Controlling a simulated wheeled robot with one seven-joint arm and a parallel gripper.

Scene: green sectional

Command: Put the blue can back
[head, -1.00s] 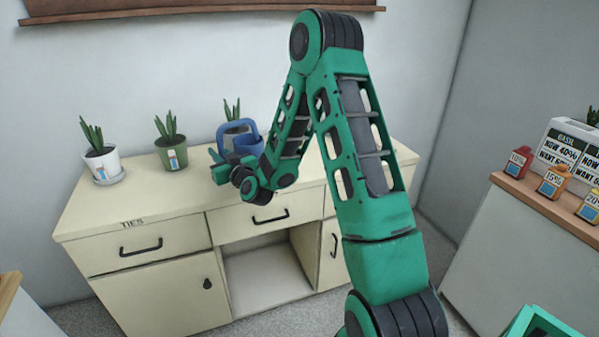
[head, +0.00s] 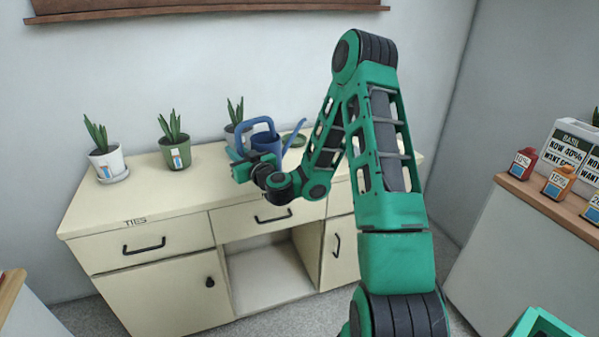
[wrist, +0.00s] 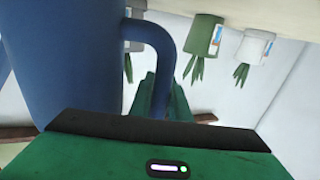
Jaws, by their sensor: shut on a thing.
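The blue can (head: 266,144) is a watering can with a looped handle and a long spout pointing right. It is at the right part of the cream cabinet top (head: 215,190), in front of a potted plant. My gripper (head: 241,158) is at the can's left side and is shut on it. In the wrist view the can's blue body (wrist: 70,60) fills the left side, and its handle curves down beside a green finger of my gripper (wrist: 160,95). I cannot tell whether the can's base touches the cabinet top; my gripper and arm hide part of it.
A white pot (head: 107,163) and a green pot (head: 177,154) with plants stand at the cabinet's left and middle. A grey pot (head: 232,136) is behind the can. The front left of the top is clear.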

